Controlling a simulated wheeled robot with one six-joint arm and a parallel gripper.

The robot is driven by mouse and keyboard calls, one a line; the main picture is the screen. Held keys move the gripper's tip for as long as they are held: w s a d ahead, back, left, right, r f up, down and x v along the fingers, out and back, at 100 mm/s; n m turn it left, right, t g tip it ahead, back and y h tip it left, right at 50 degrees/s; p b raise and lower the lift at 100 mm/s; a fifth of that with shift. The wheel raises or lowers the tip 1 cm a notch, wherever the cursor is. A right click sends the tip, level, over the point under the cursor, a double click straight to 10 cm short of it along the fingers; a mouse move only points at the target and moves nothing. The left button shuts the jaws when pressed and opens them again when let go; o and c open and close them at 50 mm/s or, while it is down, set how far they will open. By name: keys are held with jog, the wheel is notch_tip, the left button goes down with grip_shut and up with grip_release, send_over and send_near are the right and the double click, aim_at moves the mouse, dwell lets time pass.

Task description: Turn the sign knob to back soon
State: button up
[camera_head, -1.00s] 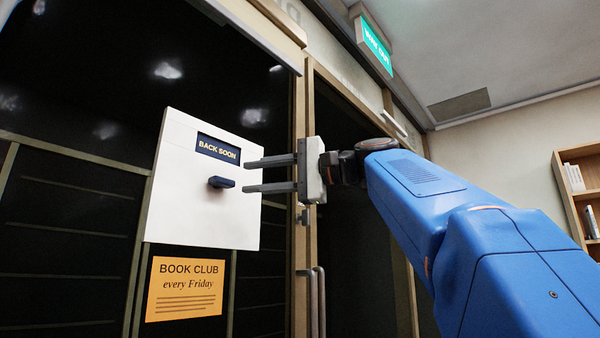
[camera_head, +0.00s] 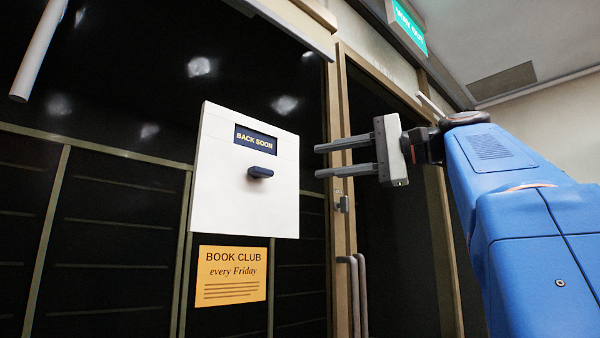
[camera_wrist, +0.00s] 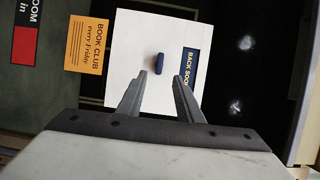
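The white sign panel (camera_head: 215,200) is on the dark glass, with a dark blue window reading "BACK SOON" (camera_head: 255,140). The dark blue knob (camera_head: 261,172) sits below the window, its bar roughly horizontal. My gripper (camera_head: 318,161) is to the right of the panel, apart from the knob, with its two fingers parted and nothing between them. In the wrist view the panel (camera_wrist: 137,75) appears turned sideways, and the knob (camera_wrist: 159,64) lies beyond the open fingertips (camera_wrist: 158,82).
An orange "BOOK CLUB every Friday" notice (camera_head: 231,275) is below the panel. A door frame (camera_head: 342,220) and door handles (camera_head: 357,290) stand to the right. A green "WAY OUT" sign (camera_head: 408,28) hangs at upper right. The space between gripper and panel is clear.

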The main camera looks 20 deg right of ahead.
jog(key=shift+v, duration=0.85)
jog(key=w+a+f+g+h, duration=0.2)
jog(key=a+f+h, duration=0.1)
jog(key=f, duration=1.4)
jog(key=w+a+f+g+h, duration=0.1)
jog(key=a+f+g+h, duration=0.1)
jog(key=f, duration=1.5)
jog(key=s+f+n+g+h, duration=0.1)
jog(key=s+f+n+h, duration=0.1)
jog(key=f, duration=1)
jog(key=s+d+f+n+g+h, duration=0.1)
jog(key=s+f+n, duration=0.3)
jog(key=f, duration=0.8)
jog(key=s+f+n+g+h, duration=0.2)
jog(key=s+f, duration=0.5)
jog(key=f, duration=0.6)
jog(key=shift+d+n+g+h, duration=0.2)
jog(key=shift+n+g+h, duration=0.2)
jog(key=shift+n+h, duration=0.5)
jog(key=shift+s, duration=0.2)
